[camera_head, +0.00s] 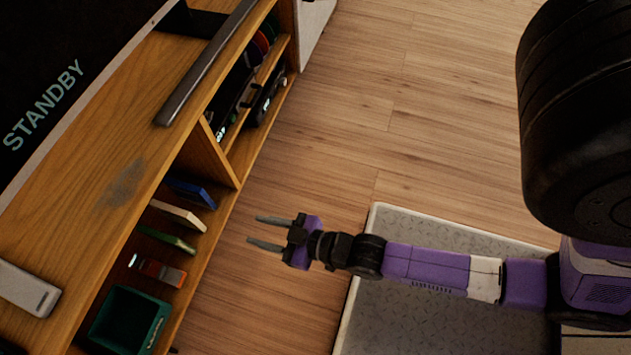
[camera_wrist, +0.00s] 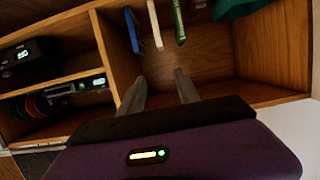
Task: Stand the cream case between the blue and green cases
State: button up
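The blue case (camera_head: 190,192), cream case (camera_head: 179,214) and green case (camera_head: 167,239) are in a row in the open compartment of the wooden cabinet. The cream case is between the other two, with a gap on each side. The wrist view also shows the blue case (camera_wrist: 133,30), cream case (camera_wrist: 154,24) and green case (camera_wrist: 179,22), narrow edges toward me and roughly parallel. My gripper (camera_head: 252,229) is open and empty in front of the compartment, apart from the cases. Its fingers (camera_wrist: 159,76) point toward the row.
A red-and-grey object (camera_head: 160,271) and a green bin (camera_head: 130,319) sit farther along the compartment. A wooden divider (camera_head: 209,152) stands beyond the blue case. A soundbar (camera_head: 205,65) and a white box (camera_head: 27,288) lie on the cabinet top. Floor in front is clear.

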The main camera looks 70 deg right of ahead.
jog(key=s+r, duration=1.4)
jog(key=r, duration=0.5)
jog(key=shift+s+r, duration=0.2)
jog(key=shift+s, duration=0.15)
jog(key=shift+a, duration=0.1)
